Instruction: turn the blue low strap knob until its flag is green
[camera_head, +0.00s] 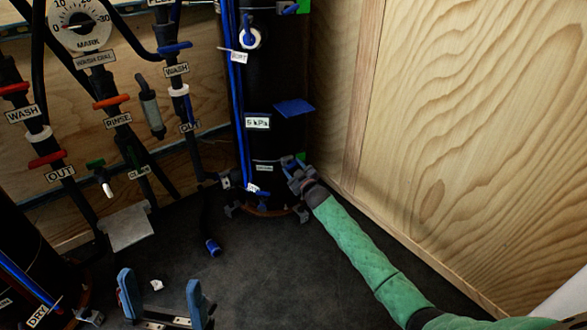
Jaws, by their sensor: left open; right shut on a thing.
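The black filter column (270,80) stands upright at the centre. My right gripper (295,174), on the green-sleeved arm from the right, is at the column's low strap. It is shut on what appears to be the blue low strap knob, which the fingers mostly hide. A small green flag patch (301,157) shows just above the gripper, beside the strap label. My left gripper (160,279) is open and empty at the bottom left, well apart from the column.
A pipe panel with red, orange and blue valve handles and a round dial (80,24) is at the left. A blue plate (294,107) juts from the column. The wooden wall (450,120) is close on the right. The dark floor (290,270) in front is mostly clear.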

